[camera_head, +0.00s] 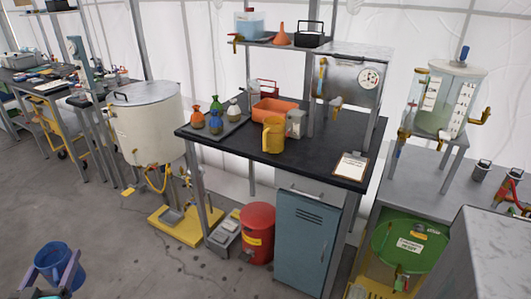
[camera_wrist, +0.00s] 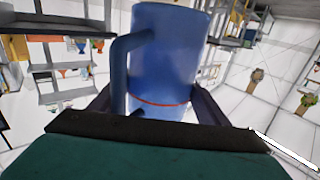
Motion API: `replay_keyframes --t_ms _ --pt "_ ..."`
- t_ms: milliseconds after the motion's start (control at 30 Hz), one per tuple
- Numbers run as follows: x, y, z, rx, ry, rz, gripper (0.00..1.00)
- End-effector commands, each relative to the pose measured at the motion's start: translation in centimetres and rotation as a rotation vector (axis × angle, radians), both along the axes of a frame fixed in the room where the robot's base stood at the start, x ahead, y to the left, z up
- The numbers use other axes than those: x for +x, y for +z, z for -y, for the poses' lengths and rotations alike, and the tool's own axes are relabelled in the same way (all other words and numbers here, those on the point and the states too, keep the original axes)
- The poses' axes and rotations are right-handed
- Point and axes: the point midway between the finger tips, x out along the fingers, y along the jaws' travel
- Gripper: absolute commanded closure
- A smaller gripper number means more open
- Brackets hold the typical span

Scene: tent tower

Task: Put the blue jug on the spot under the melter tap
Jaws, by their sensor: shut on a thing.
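The blue jug (camera_head: 53,256) is at the lower left of the head view, upright with its open top facing up. My gripper (camera_head: 60,275) is shut on it, one finger on each side of its body. In the wrist view the jug (camera_wrist: 165,55) fills the upper middle, with a red line around it and its handle to the left. A large cream lidded vat (camera_head: 146,125) stands left of the black bench, with a tap low on its front. Below it is a yellow base (camera_head: 178,228) with a small grey plate (camera_head: 171,216). I cannot tell for certain whether this is the melter.
The black bench (camera_head: 325,175) carries a yellow jug (camera_head: 273,136), flasks, an orange tray and a metal box with a dial. A red bin (camera_head: 257,232) and blue cabinet (camera_head: 305,240) stand below. Grey floor (camera_head: 120,240) between the jug and yellow base is clear.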

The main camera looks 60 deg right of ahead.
Motion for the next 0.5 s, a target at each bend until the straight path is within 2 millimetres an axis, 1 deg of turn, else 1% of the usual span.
replay_keyframes --t_ms 167,267,367,467,500 --pt "0.0 0.0 -0.4 -0.001 0.004 0.001 0.55" --pt "0.0 0.1 0.0 -0.001 -0.002 0.001 0.55" --pt "0.1 0.3 1.0 -0.001 -0.021 0.002 0.55" --pt "0.1 0.6 2.8 -0.001 -0.053 0.005 0.55" --pt "0.0 0.7 3.7 -0.003 -0.070 0.005 0.55"
